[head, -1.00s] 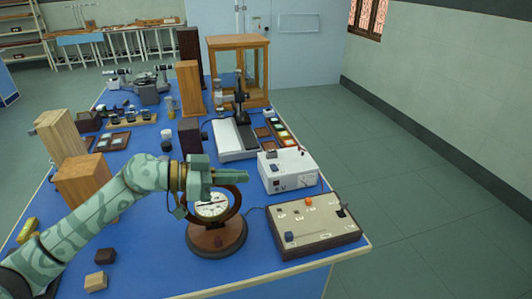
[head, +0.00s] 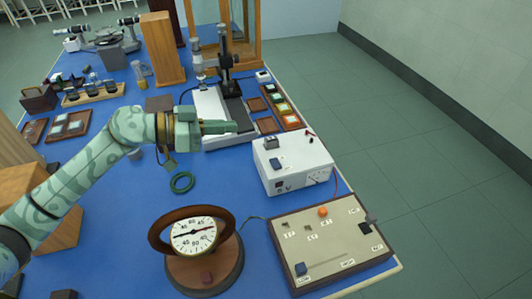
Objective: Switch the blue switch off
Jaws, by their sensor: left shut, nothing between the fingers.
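A blue switch-like part (head: 276,163) sits on top of the white power box (head: 294,180), close to its left front edge. Another dark blue block (head: 300,269) sits at the front left corner of the beige control board (head: 328,238). The frame does not show clearly which way either part is set. My left gripper (head: 232,127) is shut and empty. In the picture it lies above and left of the power box, in front of the microscope's pale base, and apart from both blue parts. My right gripper is not in view.
A round dial instrument (head: 194,235) stands left of the control board. A green ring (head: 182,182) lies on the blue tabletop. A microscope (head: 225,75) and a row of small slide trays (head: 281,108) are behind the box. Open floor lies to the right.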

